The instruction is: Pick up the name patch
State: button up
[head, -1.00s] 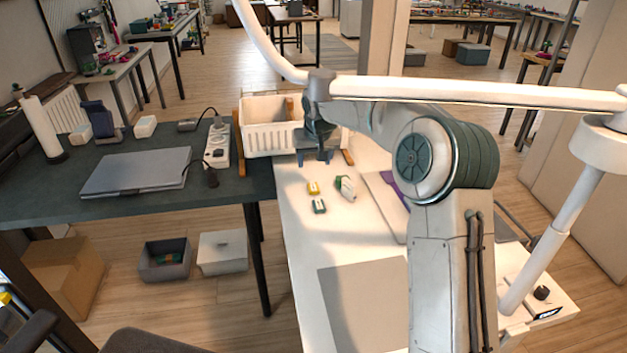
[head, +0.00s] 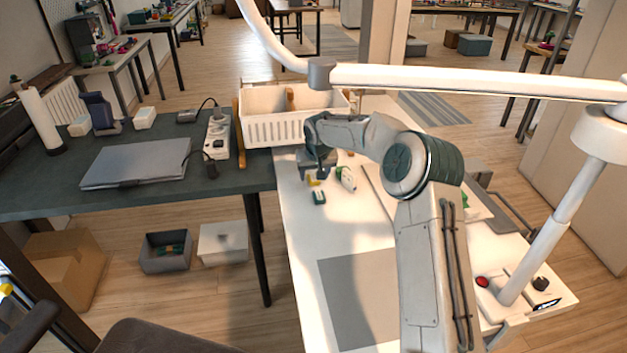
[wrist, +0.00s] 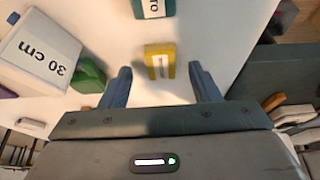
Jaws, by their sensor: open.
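A small yellow piece with a pale label (wrist: 160,62) lies on the white table, between and slightly beyond my fingertips in the wrist view. In the head view the yellow piece (head: 313,183) is partly hidden by my gripper. A green piece with a white label ending in "ro" (wrist: 153,8) lies past it, cut off by the frame edge; it also shows in the head view (head: 319,198). I cannot tell for certain which of the two is the name patch. My gripper (wrist: 160,74) is open and empty, above the table, with its fingers apart from the yellow piece.
A white block marked "30 cm" (wrist: 40,52) with a green part (wrist: 88,76) lies to one side of the gripper. A white slotted basket (head: 280,130) stands behind the arm. A grey mat (head: 358,298) lies nearer. A dark desk (head: 100,205) adjoins at left.

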jog(key=shift+w+a+f, duration=0.15)
jog(key=shift+w+f, duration=0.05)
jog(key=shift+f, duration=0.3)
jog(key=c, duration=1)
jog(key=shift+c, duration=0.2)
